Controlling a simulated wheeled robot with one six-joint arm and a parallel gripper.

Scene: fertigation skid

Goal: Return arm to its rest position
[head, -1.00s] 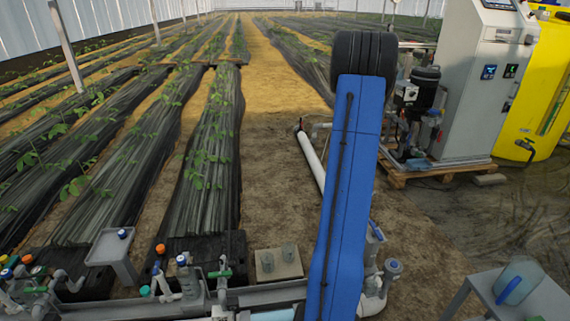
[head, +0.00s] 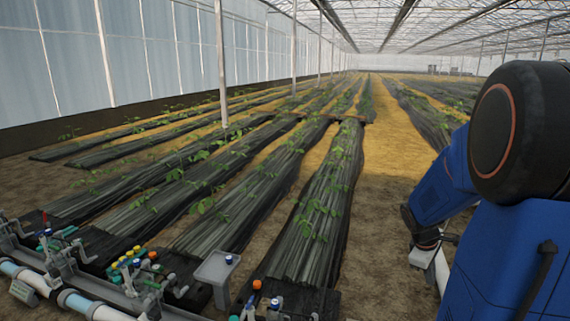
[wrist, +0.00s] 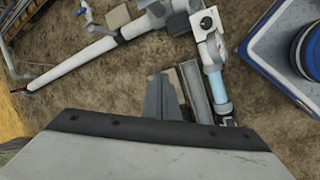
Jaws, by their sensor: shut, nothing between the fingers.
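My gripper (wrist: 164,88) shows in the wrist view as narrow grey fingers beyond the pale wrist housing. The fingers are together and empty. They point down over bare soil, apart from the pipework as far as I can tell. In the head view my blue arm fills the right side, bent at a large black joint. The gripper itself cannot be made out there.
In the wrist view a white pipe (wrist: 75,62) crosses the soil, and a pipe with a clear blue section (wrist: 215,86) lies right of my gripper. A blue-and-white box stands at right. The head view shows valve manifolds (head: 140,270), a small grey stand (head: 216,268) and plant rows.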

